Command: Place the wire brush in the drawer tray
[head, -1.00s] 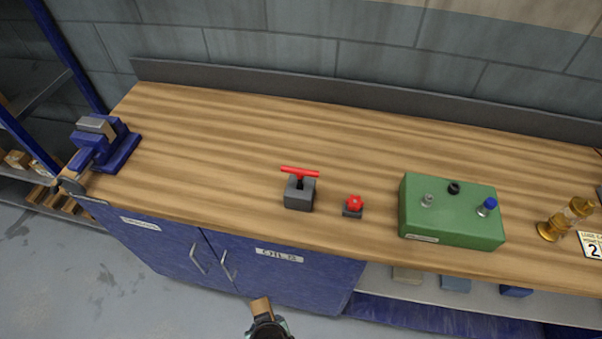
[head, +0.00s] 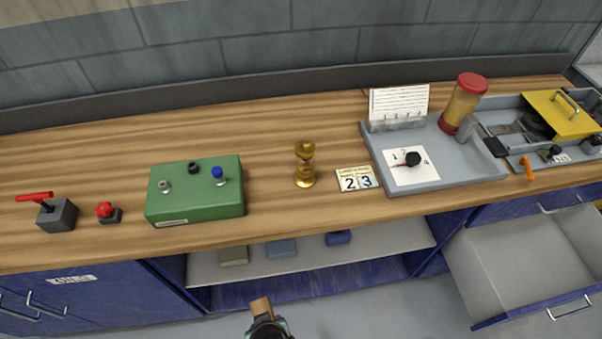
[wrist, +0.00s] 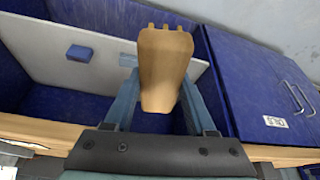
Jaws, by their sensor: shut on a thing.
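The wire brush (head: 260,306) shows as a tan wooden block at the bottom of the head view. It also fills the upper middle of the wrist view (wrist: 163,72), its bristles not clearly visible. My gripper (head: 268,324) is shut on it, with one finger on each side in the wrist view (wrist: 160,95). It is held in front of the bench, below the worktop. The open drawer (head: 484,270), with a pale grey inside and blue front, is at the lower right of the head view. Its visible inside looks empty; I cannot make out a separate tray.
On the bench stand a green box (head: 195,205), a brass hourglass-like piece (head: 305,166), a number card (head: 357,180) and a grey tray (head: 450,178) with a jar. An open shelf (head: 395,240) lies under the worktop. The floor (head: 385,310) before the drawer looks clear.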

